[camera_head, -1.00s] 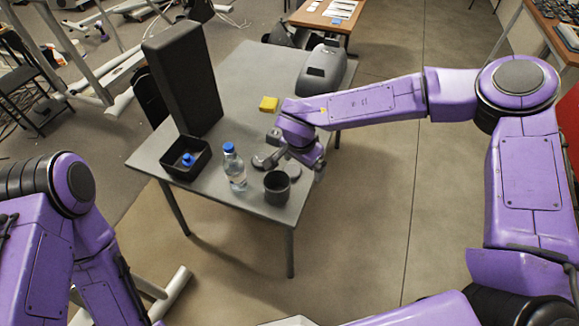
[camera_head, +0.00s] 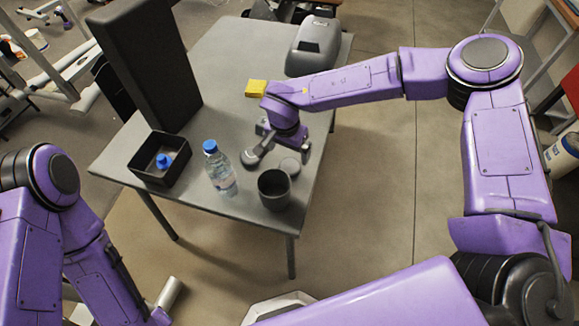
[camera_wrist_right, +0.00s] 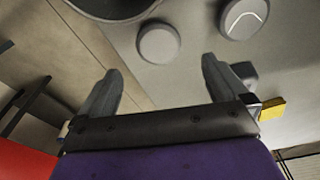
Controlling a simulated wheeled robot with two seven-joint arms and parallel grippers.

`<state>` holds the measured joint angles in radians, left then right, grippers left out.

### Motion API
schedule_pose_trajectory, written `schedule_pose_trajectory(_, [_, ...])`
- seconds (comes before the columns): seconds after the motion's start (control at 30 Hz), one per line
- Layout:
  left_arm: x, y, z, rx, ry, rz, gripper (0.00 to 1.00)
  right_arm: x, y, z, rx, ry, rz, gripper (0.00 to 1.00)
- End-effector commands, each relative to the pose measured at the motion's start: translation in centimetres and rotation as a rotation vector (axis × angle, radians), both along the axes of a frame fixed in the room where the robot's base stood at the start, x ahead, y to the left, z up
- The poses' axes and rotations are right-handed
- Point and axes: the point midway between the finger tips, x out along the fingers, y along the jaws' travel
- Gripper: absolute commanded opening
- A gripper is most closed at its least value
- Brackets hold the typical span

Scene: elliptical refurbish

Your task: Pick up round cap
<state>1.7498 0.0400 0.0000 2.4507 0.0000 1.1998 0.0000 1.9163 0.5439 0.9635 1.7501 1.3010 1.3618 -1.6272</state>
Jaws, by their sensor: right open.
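A small round grey cap (camera_head: 290,166) lies flat on the table behind the dark cup. It also shows in the right wrist view (camera_wrist_right: 158,43), ahead of the fingertips and between their lines. A larger dark round piece (camera_head: 251,159) lies to its left; in the wrist view this piece (camera_wrist_right: 243,17) has a pale angular mark on top. My right gripper (camera_head: 283,152) is open and empty, just behind the cap. Its two fingers (camera_wrist_right: 165,78) are apart with bare table between them.
A dark cup (camera_head: 274,188) stands close in front of the cap. A water bottle (camera_head: 220,168) and a black open box (camera_head: 137,165) stand left. A yellow block (camera_head: 256,88) and grey machine (camera_head: 314,46) are farther back. The table's right edge is near my gripper.

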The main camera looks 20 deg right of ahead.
Motion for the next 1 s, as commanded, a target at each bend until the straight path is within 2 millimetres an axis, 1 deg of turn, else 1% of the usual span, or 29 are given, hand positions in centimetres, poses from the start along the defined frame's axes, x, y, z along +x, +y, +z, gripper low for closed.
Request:
schedule_pose_trajectory(0.03, [0.0, 0.0, 0.2, 0.001, -0.001, 0.0, 0.43, 0.1, -0.1, -0.7, 0.0, 0.003, 0.0, 1.0])
schedule_pose_trajectory(0.17, [0.0, 0.0, 0.5, 0.0, -0.001, 0.0, 0.43, 0.1, -0.2, -2.1, -0.001, 0.003, -0.001, 1.0])
schedule_pose_trajectory(0.3, [0.0, 0.0, 1.4, 0.001, -0.001, 0.0, 0.43, -0.1, -0.4, -4.5, -0.001, 0.004, -0.001, 1.0])
schedule_pose_trajectory(0.4, [0.0, 0.0, 1.5, 0.001, -0.001, 0.0, 0.43, 0.0, -0.5, -6.2, -0.001, 0.002, -0.002, 1.0])
schedule_pose_trajectory(0.5, [0.0, 0.0, 1.6, 0.0, -0.001, 0.0, 0.43, 0.1, -0.6, -6.9, -0.001, 0.001, -0.002, 1.0])
schedule_pose_trajectory(0.67, [0.0, 0.0, 1.5, 0.0, -0.001, 0.0, 0.43, 0.1, -0.6, -7.0, 0.0, -0.001, -0.003, 1.0])
schedule_pose_trajectory(0.7, [0.0, 0.0, 1.5, 0.0, -0.001, 0.0, 0.43, 0.1, -0.6, -7.0, 0.0, -0.001, -0.003, 0.97])
schedule_pose_trajectory(0.77, [0.0, 0.0, 1.5, 0.0, -0.001, 0.0, 0.43, 0.1, -0.6, -7.0, 0.0, -0.001, -0.003, 0.77])
schedule_pose_trajectory(0.8, [0.0, 0.0, 1.5, 0.0, -0.001, 0.0, 0.43, 0.1, -0.6, -7.0, 0.0, -0.001, -0.003, 0.64])
schedule_pose_trajectory(0.87, [0.0, 0.0, 1.5, 0.001, -0.001, 0.0, 0.43, 0.1, -0.7, -7.0, 0.0, -0.001, -0.003, 0.45])
schedule_pose_trajectory(0.9, [0.0, 0.0, 1.5, 0.001, -0.001, 0.0, 0.43, 0.1, -0.7, -7.0, 0.0, -0.001, -0.004, 0.42])
schedule_pose_trajectory(1.0, [0.0, 0.0, 1.5, 0.0, -0.001, 0.0, 0.43, 0.1, -0.7, -6.9, 0.0, -0.001, -0.004, 0.42])
